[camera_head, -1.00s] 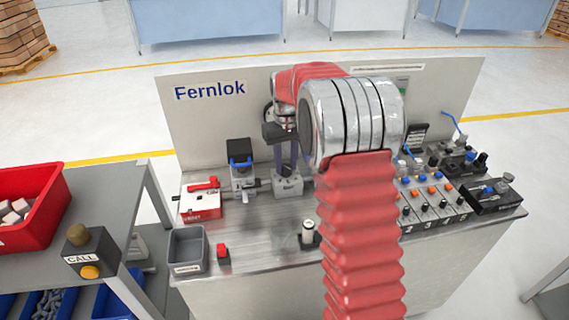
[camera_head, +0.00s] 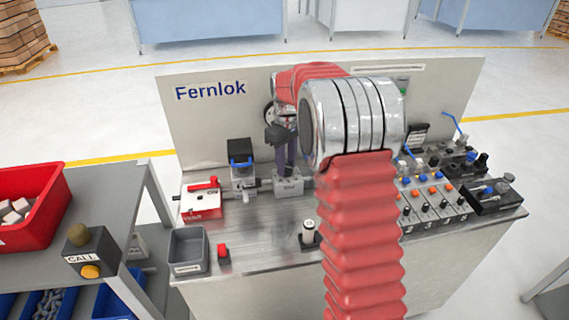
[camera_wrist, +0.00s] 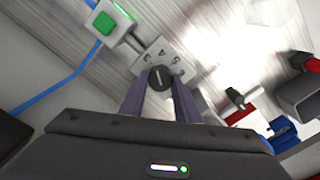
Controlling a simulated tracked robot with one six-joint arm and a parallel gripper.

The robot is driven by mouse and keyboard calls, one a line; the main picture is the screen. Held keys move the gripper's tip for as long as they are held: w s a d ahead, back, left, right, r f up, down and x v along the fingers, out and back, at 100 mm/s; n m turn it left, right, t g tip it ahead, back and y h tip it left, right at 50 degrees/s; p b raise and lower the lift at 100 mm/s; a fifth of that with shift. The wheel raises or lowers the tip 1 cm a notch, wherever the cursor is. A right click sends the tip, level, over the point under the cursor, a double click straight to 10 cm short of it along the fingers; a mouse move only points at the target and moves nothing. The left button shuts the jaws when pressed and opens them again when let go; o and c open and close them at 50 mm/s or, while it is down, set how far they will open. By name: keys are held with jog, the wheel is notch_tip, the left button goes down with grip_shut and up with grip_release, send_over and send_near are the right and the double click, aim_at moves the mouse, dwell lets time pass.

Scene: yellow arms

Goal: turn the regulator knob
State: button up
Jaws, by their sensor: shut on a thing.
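The regulator knob (camera_wrist: 159,77) is a small dark round knob with a pale line on its face. In the head view my gripper (camera_head: 287,170) is upright over the block, and the knob is hidden by the fingers.
A red-and-white unit (camera_head: 201,203) and a blue-handled device (camera_head: 241,166) stand left of the block. A grey bin (camera_head: 187,252) and red button (camera_head: 223,252) are at front left. A valve bank (camera_head: 430,208) fills the right side. The backboard (camera_head: 215,125) rises behind.

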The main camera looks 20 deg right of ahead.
jog(key=shift+w+r, duration=0.15)
jog(key=shift+w, duration=0.05)
jog(key=o, duration=1)
jog(key=shift+s, duration=0.1)
jog(key=shift+o, duration=0.2)
notch_tip(320, 180, up, 14)
jog(key=shift+f, duration=0.25)
